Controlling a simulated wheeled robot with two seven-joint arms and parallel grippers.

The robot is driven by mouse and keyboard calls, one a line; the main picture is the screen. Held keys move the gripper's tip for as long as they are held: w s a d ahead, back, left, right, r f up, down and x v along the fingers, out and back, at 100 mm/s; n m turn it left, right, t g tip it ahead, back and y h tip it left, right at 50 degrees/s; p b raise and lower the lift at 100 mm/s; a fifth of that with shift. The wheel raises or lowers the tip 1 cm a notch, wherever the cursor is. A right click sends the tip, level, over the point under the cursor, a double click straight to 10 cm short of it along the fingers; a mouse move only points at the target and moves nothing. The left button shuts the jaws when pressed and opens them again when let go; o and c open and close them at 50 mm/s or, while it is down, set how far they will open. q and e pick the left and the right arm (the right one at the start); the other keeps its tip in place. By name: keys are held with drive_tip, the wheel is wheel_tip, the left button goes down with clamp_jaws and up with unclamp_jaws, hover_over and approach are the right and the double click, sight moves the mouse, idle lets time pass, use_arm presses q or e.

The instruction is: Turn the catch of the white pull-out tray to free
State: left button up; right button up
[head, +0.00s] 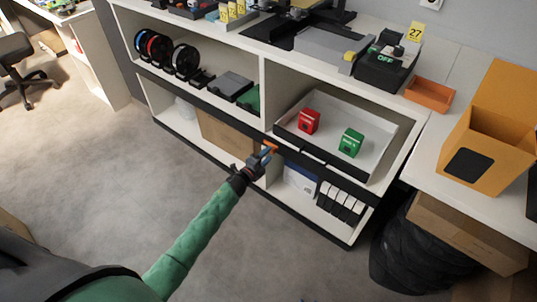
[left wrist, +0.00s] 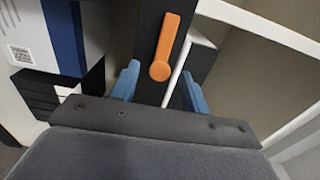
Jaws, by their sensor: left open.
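The white pull-out tray (head: 388,138) sits in the right bay of the shelf unit, with a red box (head: 309,121) and a green box (head: 350,142) in it. Its catch (head: 271,147) is a small orange lever near the tray's left front corner. In the left wrist view the catch (left wrist: 168,42) is a bar with a round end, lying lengthwise on a dark upright strip. My left gripper (head: 265,154) is right in front of the catch. Its blue fingers (left wrist: 158,90) are open, one to each side of the catch's round end; I see no contact. My right gripper is out of view.
A cardboard box (head: 225,135) and black-and-white binders (head: 340,203) stand below. An orange bin (head: 429,94) is on the top. The grey floor in front is clear.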

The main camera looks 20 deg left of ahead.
use_arm(q)
drive_tip(key=v, duration=0.6)
idle(0.4)
